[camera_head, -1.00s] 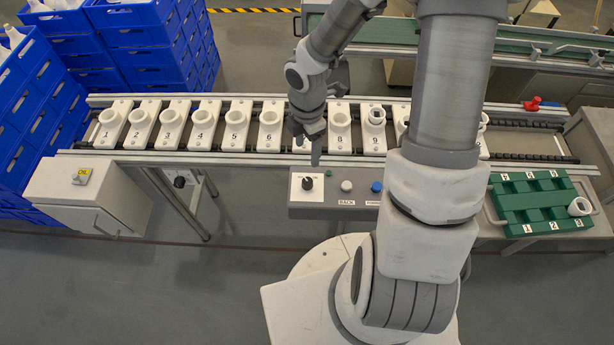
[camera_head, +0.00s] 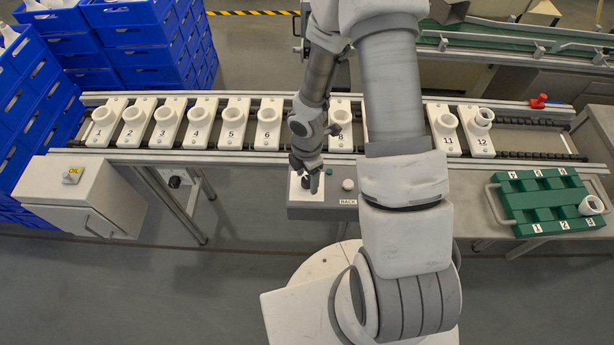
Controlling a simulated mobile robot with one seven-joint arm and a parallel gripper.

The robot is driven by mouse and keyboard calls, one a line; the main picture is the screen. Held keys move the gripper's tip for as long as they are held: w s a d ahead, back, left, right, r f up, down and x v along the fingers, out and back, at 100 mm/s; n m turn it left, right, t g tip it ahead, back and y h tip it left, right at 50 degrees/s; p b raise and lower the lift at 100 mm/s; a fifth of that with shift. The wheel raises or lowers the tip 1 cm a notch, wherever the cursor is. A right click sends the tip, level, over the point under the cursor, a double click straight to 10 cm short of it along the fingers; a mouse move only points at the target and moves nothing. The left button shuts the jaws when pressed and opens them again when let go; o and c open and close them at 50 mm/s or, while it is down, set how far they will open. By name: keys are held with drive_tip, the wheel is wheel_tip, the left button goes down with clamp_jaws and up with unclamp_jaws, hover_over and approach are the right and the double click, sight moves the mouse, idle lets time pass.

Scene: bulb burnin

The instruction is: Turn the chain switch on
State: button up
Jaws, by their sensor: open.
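The control panel (camera_head: 326,212) is a grey box in front of the conveyor, near the picture's middle. At its left end is a white plate (camera_head: 295,195) that bears a black rotary knob, taken as the chain switch. My gripper (camera_head: 309,182) is open and points down right over the plate. Its fingers are at the knob and largely hide it, so I cannot tell whether they touch it or which way it points. A white button (camera_head: 348,184) with a BACK label below it is just right of the gripper.
The conveyor (camera_head: 380,160) carries a row of numbered white holders (camera_head: 235,122); my arm covers some. A green tray (camera_head: 548,203) with a white ring (camera_head: 591,205) lies right. Blue crates (camera_head: 150,40) stack back left.

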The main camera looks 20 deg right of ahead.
clamp_jaws()
drive_tip(key=shift+m, duration=0.3)
drive_tip(key=m+b, duration=0.2)
drive_tip(key=m, duration=0.4)
drive_tip(key=m+b, duration=0.2)
drive_tip(key=m, duration=0.2)
drive_tip(key=shift+m, duration=0.3)
drive_tip(key=shift+m+b, duration=0.5)
drive_tip(key=shift+m, duration=0.8)
